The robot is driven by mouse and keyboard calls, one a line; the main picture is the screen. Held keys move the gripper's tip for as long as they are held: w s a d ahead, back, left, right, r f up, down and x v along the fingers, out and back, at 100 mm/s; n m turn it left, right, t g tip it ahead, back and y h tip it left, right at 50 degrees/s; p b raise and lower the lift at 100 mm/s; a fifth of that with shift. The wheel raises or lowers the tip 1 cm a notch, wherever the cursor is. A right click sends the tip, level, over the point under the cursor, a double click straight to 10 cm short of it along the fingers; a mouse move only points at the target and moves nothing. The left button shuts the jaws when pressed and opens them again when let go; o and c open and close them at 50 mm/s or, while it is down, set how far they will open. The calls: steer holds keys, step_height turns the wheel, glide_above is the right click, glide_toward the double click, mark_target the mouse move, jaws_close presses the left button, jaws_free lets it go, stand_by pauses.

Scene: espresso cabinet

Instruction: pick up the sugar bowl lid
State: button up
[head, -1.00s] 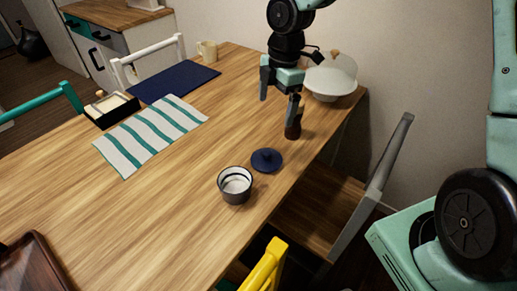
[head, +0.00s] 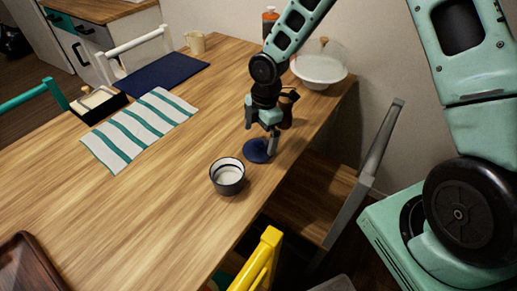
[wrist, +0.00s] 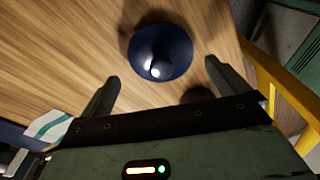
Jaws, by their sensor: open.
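The sugar bowl lid is a dark blue disc (head: 255,152) lying on the wooden table near its right edge. In the wrist view the lid (wrist: 163,45) shows a shiny knob at its middle. A dark bowl with a pale inside (head: 227,177), likely the sugar bowl, stands open beside the lid, nearer the head camera. My gripper (head: 259,148) is open and points down at the lid. In the wrist view its two fingers (wrist: 162,78) are spread wide, and the lid lies ahead of them, not between them. One finger partly covers the lid in the head view.
A striped cloth (head: 140,130) and a blue mat (head: 155,80) lie to the left. A grey chair (head: 365,170) and a yellow chair (head: 262,262) border the table.

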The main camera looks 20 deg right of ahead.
mark_target(259, 142)
steer(key=f, duration=0.3)
steer(key=shift+s+a+f, duration=0.15)
steer(key=shift+a+f, duration=0.1)
steer(key=shift+f, duration=0.05)
steer(key=c, duration=0.8)
steer(key=shift+o, duration=0.2)
